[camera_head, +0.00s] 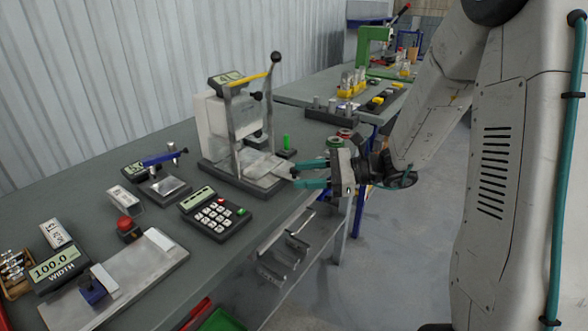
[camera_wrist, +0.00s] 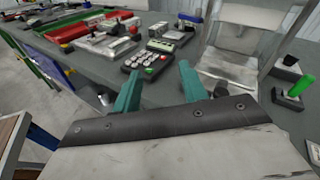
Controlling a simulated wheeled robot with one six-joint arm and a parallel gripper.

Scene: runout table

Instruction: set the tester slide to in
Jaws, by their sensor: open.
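The tester (camera_head: 222,115) is a pale block with a grey metal frame, a display on top and a yellow lever. It stands on a dark base at the bench's front edge. Its slide (camera_head: 264,165) looks like a light metal plate at the foot of the frame, reaching toward the bench edge; how far in it sits I cannot tell. My gripper (camera_head: 297,176) has its two teal fingers apart and empty, at the slide's near end. Whether they touch it is unclear. In the wrist view the tester's frame (camera_wrist: 234,38) stands right of my fingers.
A keypad unit (camera_head: 216,213) lies left of the tester on the bench (camera_head: 180,262). A green peg (camera_head: 286,142) stands beyond the tester, near my gripper. A width gauge (camera_head: 58,269) and a red button (camera_head: 128,226) are further left. The floor right of the bench is open.

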